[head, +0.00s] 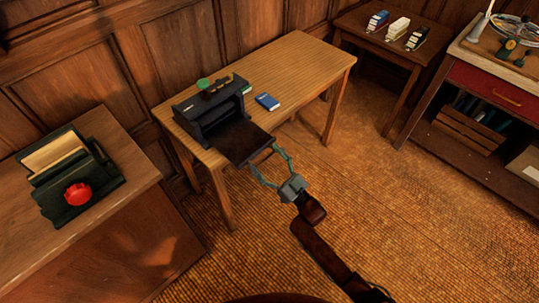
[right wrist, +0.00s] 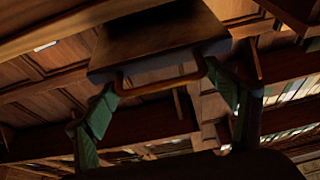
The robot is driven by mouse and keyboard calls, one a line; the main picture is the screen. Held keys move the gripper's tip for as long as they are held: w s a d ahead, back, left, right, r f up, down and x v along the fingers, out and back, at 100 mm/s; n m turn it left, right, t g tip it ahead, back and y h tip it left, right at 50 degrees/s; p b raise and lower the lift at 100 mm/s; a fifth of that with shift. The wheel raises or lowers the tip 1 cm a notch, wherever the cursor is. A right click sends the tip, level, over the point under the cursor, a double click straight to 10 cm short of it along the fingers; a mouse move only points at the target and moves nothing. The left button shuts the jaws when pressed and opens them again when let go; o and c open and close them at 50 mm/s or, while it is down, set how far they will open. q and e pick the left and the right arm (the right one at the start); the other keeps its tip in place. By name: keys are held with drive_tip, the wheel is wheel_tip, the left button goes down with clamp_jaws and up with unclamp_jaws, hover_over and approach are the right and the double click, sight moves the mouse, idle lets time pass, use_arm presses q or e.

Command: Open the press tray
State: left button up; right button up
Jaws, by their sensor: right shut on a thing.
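The black press (head: 205,112) stands on the light wooden table. Its dark press tray (head: 243,143) sticks out from the front of the press, past the table's front edge. My right gripper (head: 264,158) is at the tray's outer edge. In the right wrist view the tray (right wrist: 160,40) is above my gripper (right wrist: 161,80), and a bar handle (right wrist: 150,86) runs along its near edge. The green fingers are spread to either side of the handle and are shut on it. How far the fingers touch it at each end is hard to see. My left gripper is not in view.
A small blue box (head: 267,101) lies on the table (head: 300,62) right of the press. A side desk (head: 115,215) at left bears a green device with a red button (head: 78,194). A small table and a red-drawer cabinet (head: 490,90) stand at right. The floor (head: 370,180) is clear.

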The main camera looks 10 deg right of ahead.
drive_tip(key=shift+w+d, duration=0.1)
drive_tip(key=shift+d, duration=0.05)
drive_tip(key=o, duration=1.4)
drive_tip(key=v, duration=1.2)
drive_tip(key=shift+f, duration=0.1)
